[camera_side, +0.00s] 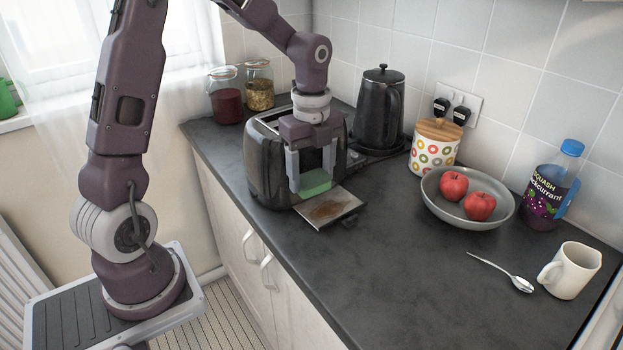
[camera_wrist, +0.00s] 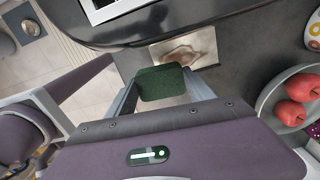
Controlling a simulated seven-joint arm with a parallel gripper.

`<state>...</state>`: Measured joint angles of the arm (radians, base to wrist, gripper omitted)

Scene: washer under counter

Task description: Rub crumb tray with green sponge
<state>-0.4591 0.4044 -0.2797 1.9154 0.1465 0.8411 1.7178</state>
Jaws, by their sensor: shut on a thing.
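My gripper (camera_side: 313,179) is shut on a green sponge (camera_side: 315,182), with one finger on each side of it. In the wrist view the sponge (camera_wrist: 163,84) shows dark green between the fingers. The crumb tray (camera_side: 345,206) is a flat metal sheet pulled out from the base of the black toaster (camera_side: 268,180).
A black kettle (camera_side: 379,112) stands behind the toaster. A patterned canister (camera_side: 434,150) and a grey bowl (camera_side: 440,207) with two red apples are to the right. A squash bottle (camera_side: 548,190), spoon (camera_side: 519,284) and mug (camera_side: 570,271) lie farther right. The front counter is clear.

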